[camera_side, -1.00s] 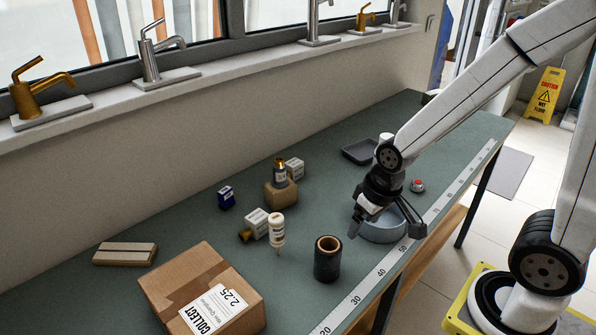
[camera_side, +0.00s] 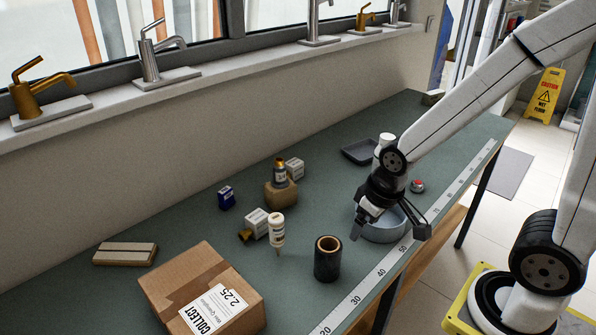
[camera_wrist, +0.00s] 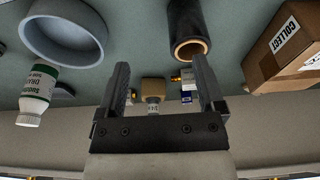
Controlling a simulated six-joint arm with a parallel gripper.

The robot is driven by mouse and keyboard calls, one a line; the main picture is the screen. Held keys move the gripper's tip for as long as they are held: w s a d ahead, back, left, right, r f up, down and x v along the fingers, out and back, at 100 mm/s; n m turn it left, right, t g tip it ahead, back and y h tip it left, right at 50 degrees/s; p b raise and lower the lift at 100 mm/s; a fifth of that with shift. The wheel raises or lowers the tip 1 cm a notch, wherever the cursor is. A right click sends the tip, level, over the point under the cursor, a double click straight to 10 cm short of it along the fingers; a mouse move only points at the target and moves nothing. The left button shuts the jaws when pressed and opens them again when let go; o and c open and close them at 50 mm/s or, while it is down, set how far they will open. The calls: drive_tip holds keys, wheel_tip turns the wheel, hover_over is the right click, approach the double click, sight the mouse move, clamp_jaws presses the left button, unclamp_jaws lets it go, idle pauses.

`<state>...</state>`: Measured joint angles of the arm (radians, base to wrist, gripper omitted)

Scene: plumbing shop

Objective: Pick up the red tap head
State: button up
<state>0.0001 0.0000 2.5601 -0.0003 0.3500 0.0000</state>
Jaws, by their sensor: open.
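The red tap head (camera_side: 417,185) is a small grey piece with a red top, lying on the green bench just beyond and right of my gripper in the side view. It does not show in the wrist view. My gripper (camera_side: 390,231) is open and points down above the blue-grey round dish, short of the tap head. In the wrist view my gripper (camera_wrist: 160,68) shows its two fingers wide apart with nothing held between them.
The blue-grey dish (camera_side: 384,234) stands below my gripper. A black roll (camera_side: 327,262), a cardboard box (camera_side: 185,285) and several small bottles and boxes lie left. A dark tray (camera_side: 358,152) and a white-capped bottle (camera_side: 386,139) are behind. Bench beyond the tap head is clear.

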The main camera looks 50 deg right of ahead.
drive_tip(key=shift+o, duration=0.9)
drive_tip(key=shift+r, duration=0.15)
